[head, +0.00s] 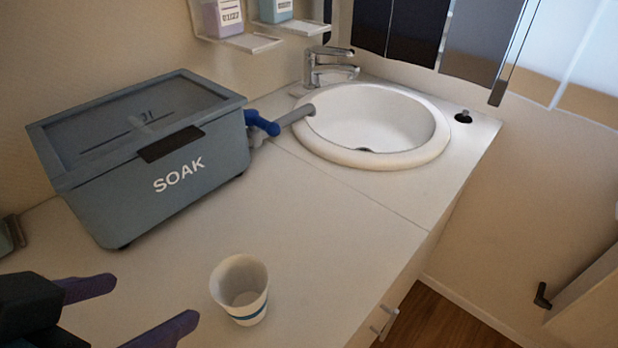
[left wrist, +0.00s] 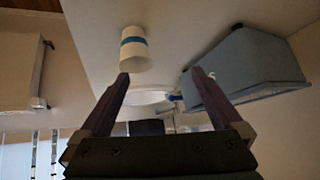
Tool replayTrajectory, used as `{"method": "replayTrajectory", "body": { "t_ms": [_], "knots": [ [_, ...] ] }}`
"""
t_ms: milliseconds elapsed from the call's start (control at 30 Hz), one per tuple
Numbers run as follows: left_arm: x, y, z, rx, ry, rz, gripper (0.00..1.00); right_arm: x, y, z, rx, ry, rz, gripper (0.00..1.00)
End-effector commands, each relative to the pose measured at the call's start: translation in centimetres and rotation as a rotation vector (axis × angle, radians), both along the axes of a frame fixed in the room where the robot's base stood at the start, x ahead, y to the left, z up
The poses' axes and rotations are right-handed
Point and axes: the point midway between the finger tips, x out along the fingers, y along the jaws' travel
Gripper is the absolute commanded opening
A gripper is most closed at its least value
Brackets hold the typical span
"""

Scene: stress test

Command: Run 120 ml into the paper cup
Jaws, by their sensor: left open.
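A white paper cup (head: 240,303) with a blue band stands upright on the counter near its front edge. No liquid shows inside it. The left wrist view shows the cup (left wrist: 134,59) beyond the left fingertip in the picture. My left gripper (head: 157,298) is open and empty, left of the cup, its purple fingers pointing toward it without touching. A grey tank (head: 195,168) marked SOAK has a blue valve handle (head: 262,124) on its right side. A grey spout (head: 296,115) runs from the valve to the sink rim. My right gripper is out of view.
A round white sink (head: 420,160) with a chrome tap (head: 325,68) is at the back right. Wall holders with bottles (head: 225,16) hang above the counter. The counter (head: 320,225) between cup and sink is clear. A drawer handle (head: 388,322) sticks out in front.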

Motion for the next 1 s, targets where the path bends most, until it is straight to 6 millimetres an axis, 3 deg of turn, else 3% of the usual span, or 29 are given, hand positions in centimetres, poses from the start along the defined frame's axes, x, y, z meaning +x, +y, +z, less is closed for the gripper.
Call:
{"method": "replayTrajectory", "body": {
  "t_ms": [133,300,467,1000],
  "knots": [
    [1.2,-1.0,-1.7,-0.038,-0.097,-0.086,1.0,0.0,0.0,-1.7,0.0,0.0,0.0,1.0],
    [1.2,-2.1,-3.2,-0.104,-0.155,-0.186,1.0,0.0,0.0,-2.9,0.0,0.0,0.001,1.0],
    [1.2,-2.7,-4.0,-0.147,-0.167,-0.233,1.0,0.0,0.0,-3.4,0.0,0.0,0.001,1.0],
    [5.6,-5.0,-7.9,-0.151,-0.169,-0.235,1.0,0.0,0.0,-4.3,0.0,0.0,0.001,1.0]
  ]
}}
